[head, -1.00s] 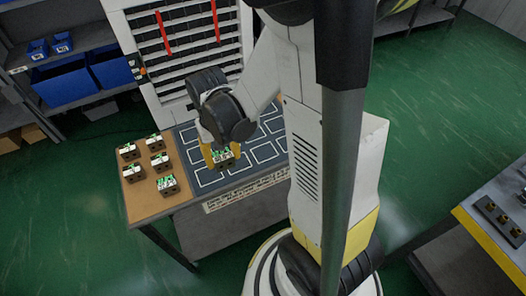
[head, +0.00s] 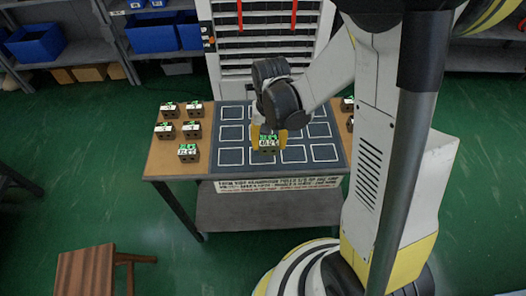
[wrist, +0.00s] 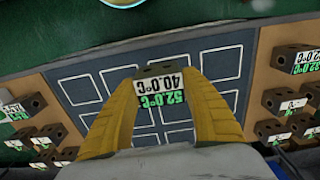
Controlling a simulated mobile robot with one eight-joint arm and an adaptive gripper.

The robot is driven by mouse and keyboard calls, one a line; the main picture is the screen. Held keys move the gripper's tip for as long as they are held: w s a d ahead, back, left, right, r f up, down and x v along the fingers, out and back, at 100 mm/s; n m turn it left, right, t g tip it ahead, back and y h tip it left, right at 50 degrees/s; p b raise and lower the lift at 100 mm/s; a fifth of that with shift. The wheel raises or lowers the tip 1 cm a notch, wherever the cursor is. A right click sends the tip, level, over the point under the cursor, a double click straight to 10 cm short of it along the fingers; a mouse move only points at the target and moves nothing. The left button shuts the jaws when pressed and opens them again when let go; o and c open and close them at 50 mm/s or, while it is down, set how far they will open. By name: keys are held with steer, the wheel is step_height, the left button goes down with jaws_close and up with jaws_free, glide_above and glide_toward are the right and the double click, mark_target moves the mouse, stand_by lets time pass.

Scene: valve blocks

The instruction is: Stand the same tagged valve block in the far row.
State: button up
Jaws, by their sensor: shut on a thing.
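My gripper (head: 268,136) has its yellow fingers shut on a dark valve block (head: 268,145) with a white and green tag. In the wrist view the gripper (wrist: 162,92) grips the same block, and its tag (wrist: 163,92) reads 52.0°C and 40.0°C. The block is over the near part of the dark mat (head: 246,144), around the second column from the left. I cannot tell whether it touches the mat. The far row of white outlined cells (head: 231,112) looks empty where visible; my arm hides part of it.
Several tagged blocks (head: 188,153) stand on the wooden strip left of the mat. More blocks (head: 347,104) stand at the right, partly behind my arm. A slatted rack (head: 262,62) rises behind the table. A wooden stool (head: 85,270) is at the lower left.

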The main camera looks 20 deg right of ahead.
mark_target(262, 141)
steer(key=w+f, duration=0.1)
steer(key=w+a+f, duration=0.1)
steer(key=w, duration=0.1)
steer(key=shift+b, duration=0.35)
steer(key=shift+f+b, duration=0.95)
steer(key=shift+f, duration=1)
steer(key=shift+f, duration=0.15)
steer(key=o, duration=1.4)
steer(key=shift+c, duration=0.2)
step_height(262, 141, up, 12)
steer(key=p, duration=0.5)
steer(key=s+r+n+t, duration=0.3)
steer(key=s+r+t, duration=0.4)
steer(key=s+r, duration=0.6)
steer(key=shift+r+n, duration=0.3)
steer(key=shift+r, duration=0.55)
